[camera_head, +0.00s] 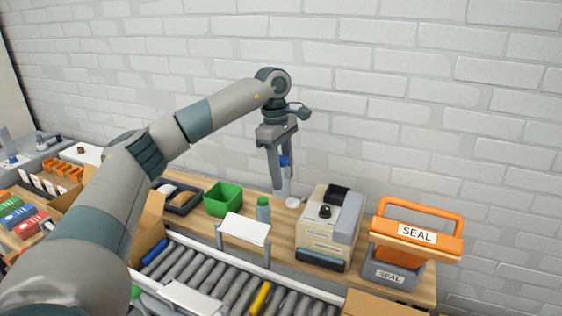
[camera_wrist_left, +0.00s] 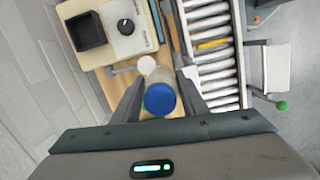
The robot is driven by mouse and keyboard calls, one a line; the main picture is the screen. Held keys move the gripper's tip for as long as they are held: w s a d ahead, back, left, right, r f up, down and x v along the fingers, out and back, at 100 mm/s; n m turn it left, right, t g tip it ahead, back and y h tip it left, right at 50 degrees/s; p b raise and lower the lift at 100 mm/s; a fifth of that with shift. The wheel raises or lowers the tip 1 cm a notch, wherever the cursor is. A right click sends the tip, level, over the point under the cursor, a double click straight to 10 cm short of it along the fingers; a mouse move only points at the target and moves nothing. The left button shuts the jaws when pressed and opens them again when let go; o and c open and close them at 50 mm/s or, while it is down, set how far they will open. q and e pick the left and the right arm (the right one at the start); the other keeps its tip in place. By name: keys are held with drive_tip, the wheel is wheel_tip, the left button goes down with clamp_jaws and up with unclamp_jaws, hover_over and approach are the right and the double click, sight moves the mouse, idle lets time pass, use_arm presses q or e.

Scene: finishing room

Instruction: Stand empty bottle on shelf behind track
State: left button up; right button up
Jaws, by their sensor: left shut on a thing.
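A clear bottle with a blue cap (camera_head: 285,168) is upright between the fingers of my left gripper (camera_head: 281,172), which is shut on it. The wrist view shows the blue cap (camera_wrist_left: 160,98) from above, between the two fingers. The bottle is over the wooden shelf (camera_head: 240,222) behind the roller track (camera_head: 215,284). I cannot tell whether its base touches the shelf. A small white round thing (camera_head: 292,202) is close beside the bottle's base. My right gripper is not in view.
On the shelf, a green-capped bottle (camera_head: 263,210) and green bin (camera_head: 223,198) stand left of the gripper. A beige machine (camera_head: 327,232) and orange-handled sealer (camera_head: 415,240) stand right. A white panel (camera_head: 243,229) stands at the track's edge. The brick wall is behind.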

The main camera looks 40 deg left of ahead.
use_arm(q)
drive_tip(key=s+d+f+m, duration=0.4)
drive_tip(key=s+d+m, duration=0.2)
drive_tip(key=d, duration=0.1)
drive_tip(key=s+d+f+m+g+y, duration=0.1)
drive_tip(key=s+d+f+m, duration=0.2)
drive_tip(key=s+d+m, duration=0.3)
drive_tip(key=s+d+f+m, duration=0.4)
drive_tip(key=s+d+m, duration=0.3)
drive_tip(key=d, duration=0.3)
drive_tip(key=shift+f+g, duration=0.3)
drive_tip(key=shift+f, duration=0.05)
